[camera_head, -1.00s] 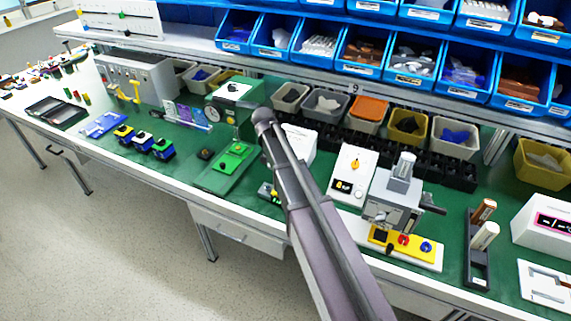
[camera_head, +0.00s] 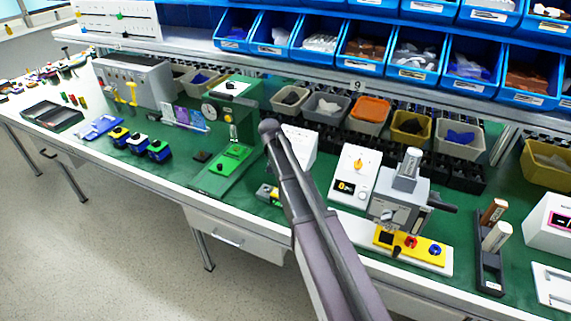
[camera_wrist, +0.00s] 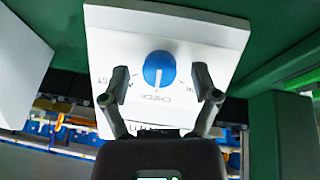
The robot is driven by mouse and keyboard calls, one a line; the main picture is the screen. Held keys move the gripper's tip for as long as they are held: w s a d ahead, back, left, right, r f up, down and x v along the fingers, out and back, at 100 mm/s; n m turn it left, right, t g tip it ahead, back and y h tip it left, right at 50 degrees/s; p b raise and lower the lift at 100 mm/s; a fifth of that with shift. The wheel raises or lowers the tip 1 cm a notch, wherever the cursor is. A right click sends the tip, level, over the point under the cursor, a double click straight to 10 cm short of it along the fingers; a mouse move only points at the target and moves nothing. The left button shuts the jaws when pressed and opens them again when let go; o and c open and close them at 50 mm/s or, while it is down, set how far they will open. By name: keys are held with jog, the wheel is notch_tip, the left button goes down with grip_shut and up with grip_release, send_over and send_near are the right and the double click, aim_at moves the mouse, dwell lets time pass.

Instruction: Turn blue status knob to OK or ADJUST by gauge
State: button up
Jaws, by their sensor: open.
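The blue knob (camera_wrist: 159,70) is on a white panel (camera_wrist: 205,35) in the wrist view. Its pale mark points toward the word CHECK, with lettering ending in ST to the left and K to the right, partly hidden by my fingers. My gripper (camera_wrist: 162,82) is open, one finger on each side of the knob with gaps between. In the head view a white box (camera_head: 303,150) shows partly behind my arm; its knob and my gripper are hidden there. A round gauge (camera_head: 208,111) is on the green-and-grey machine to the left; its reading is too small to tell.
A white box with an orange knob (camera_head: 358,166) and a grey machine (camera_head: 400,208) stand to the right. A yellow control box (camera_head: 415,247) with red and blue knobs is in front. Grey and coloured bins (camera_head: 325,105) line the back.

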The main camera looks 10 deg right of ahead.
jog(key=shift+f, duration=0.1)
jog(key=shift+c, duration=0.2)
grip_shut()
jog(key=shift+n, duration=0.3)
jog(key=n+h, duration=0.1)
jog(key=n, duration=0.1)
jog(key=n+b, duration=0.1)
jog(key=n, duration=0.1)
jog(key=shift+f+n+h, duration=0.15)
jog(key=shift+n+h, duration=0.15)
jog(key=shift+h, duration=0.1)
jog(key=n+h+b, duration=0.1)
jog(key=n, duration=0.2)
jog(key=n+b, duration=0.1)
jog(key=n, duration=0.1)
jog(key=shift+n+t+h, duration=0.3)
jog(key=shift+n+h, duration=0.1)
